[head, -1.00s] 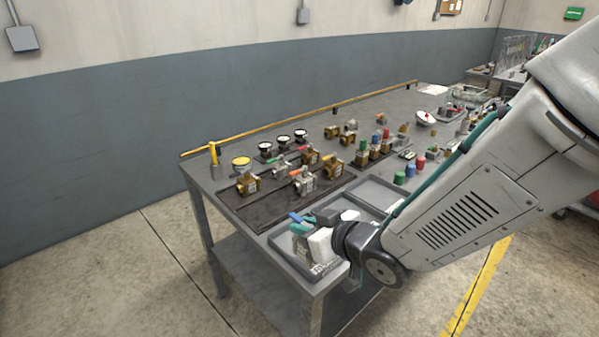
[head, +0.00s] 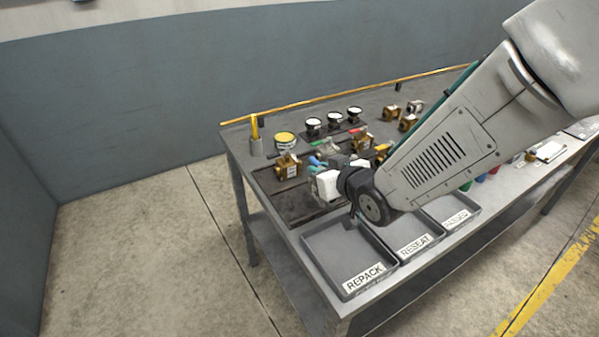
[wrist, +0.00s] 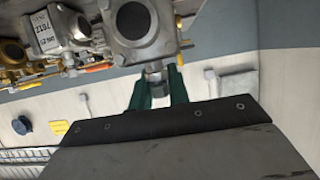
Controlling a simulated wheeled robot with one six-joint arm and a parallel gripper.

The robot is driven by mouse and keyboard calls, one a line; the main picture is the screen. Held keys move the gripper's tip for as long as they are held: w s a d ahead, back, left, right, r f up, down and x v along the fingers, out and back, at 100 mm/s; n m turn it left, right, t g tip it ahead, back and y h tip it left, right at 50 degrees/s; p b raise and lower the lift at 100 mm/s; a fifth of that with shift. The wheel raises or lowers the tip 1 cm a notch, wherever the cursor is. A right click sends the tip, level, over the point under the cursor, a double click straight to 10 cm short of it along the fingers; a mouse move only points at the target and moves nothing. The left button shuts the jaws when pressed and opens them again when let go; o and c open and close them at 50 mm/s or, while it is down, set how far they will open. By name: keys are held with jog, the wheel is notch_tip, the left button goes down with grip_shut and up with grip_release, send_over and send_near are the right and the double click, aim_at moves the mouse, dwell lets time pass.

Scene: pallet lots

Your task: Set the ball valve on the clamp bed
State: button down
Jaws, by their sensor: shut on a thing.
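My gripper (wrist: 157,78) has green fingers shut on the stem area of a grey metal ball valve (wrist: 145,28), whose round bore faces the wrist camera. In the head view my gripper (head: 318,168) is low over the dark plate (head: 290,205) at the table's left end, with a blue part beside its fingers. The white wrist housing hides most of the held valve there. A brass valve (head: 287,166) stands just left of the gripper, and a brass valve with a red handle (head: 363,142) behind it. I cannot tell which dark fixture is the clamp bed.
Grey trays labelled REPACK (head: 362,281) and RESEAT (head: 416,245) line the front edge; the REPACK tray looks empty. White-topped round parts (head: 334,118) and a yellow-topped can (head: 285,140) stand behind. A yellow post (head: 254,128) marks the back left corner.

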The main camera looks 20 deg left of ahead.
jog(key=shift+w+a+f, duration=0.1)
jog(key=shift+w+a, duration=0.45)
jog(key=shift+a, duration=0.35)
jog(key=f, duration=0.1)
jog(key=a+f, duration=0.1)
jog(key=f, duration=0.1)
jog(key=shift+w+a+f, duration=0.15)
jog(key=shift+w+a, duration=0.05)
jog(key=shift+w, duration=0.15)
jog(key=shift+s+a+f, duration=0.1)
jog(key=shift+a+f, duration=0.05)
jog(key=shift+a, duration=0.05)
jog(key=shift+f, duration=0.2)
jog(key=c, duration=1.3)
grip_release()
jog(key=shift+c, duration=0.2)
